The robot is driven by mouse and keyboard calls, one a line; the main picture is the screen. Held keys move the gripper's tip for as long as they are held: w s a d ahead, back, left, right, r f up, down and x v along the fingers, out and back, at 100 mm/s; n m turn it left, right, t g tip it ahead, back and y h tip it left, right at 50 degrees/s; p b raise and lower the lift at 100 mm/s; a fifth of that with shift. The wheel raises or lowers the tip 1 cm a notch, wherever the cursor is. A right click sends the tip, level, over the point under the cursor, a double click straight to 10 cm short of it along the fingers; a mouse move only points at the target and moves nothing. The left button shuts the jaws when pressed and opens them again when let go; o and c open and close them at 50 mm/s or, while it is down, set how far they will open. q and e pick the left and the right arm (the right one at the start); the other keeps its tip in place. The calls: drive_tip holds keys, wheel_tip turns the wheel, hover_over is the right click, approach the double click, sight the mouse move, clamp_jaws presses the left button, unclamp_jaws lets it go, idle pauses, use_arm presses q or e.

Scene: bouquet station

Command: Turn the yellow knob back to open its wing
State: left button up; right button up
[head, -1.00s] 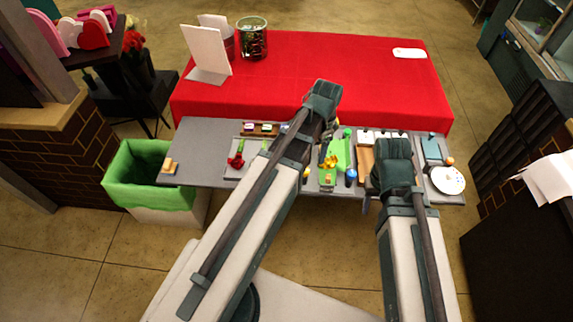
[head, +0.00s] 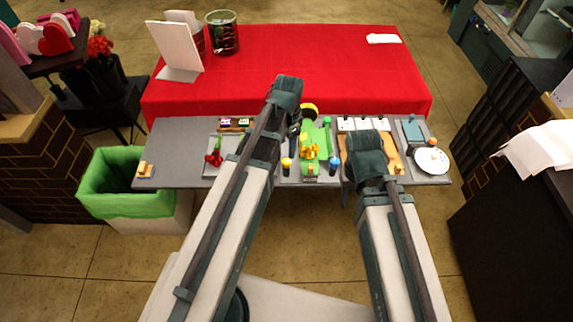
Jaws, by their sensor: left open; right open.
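The yellow knob (head: 287,163) stands at the front left of a small fixture with a light green sheet (head: 321,135) on the grey bench. A yellow flower bunch (head: 310,150) lies on the sheet. A blue knob (head: 333,163) is at the front right, and a green knob (head: 327,121) is at the back. My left gripper (head: 293,146) is mostly hidden by its arm, open, above the fixture's left side just behind the yellow knob. My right gripper (head: 347,194) is open near the bench's front edge, mostly hidden by its arm. The wings' positions are hard to tell.
A red flower (head: 214,158) lies in a tray at left. A wooden board (head: 392,156), white cards (head: 360,124) and a white plate (head: 432,160) are at right. A green-lined bin (head: 110,205) stands left of the bench. The red table (head: 300,65) behind is mostly clear.

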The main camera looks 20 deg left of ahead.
sight(286, 161)
use_arm(q)
wheel_tip(286, 161, down, 8)
drive_tip(key=b, duration=0.7)
drive_tip(key=shift+w+a+f, duration=0.1)
drive_tip(key=shift+f, duration=0.05)
clamp_jaws()
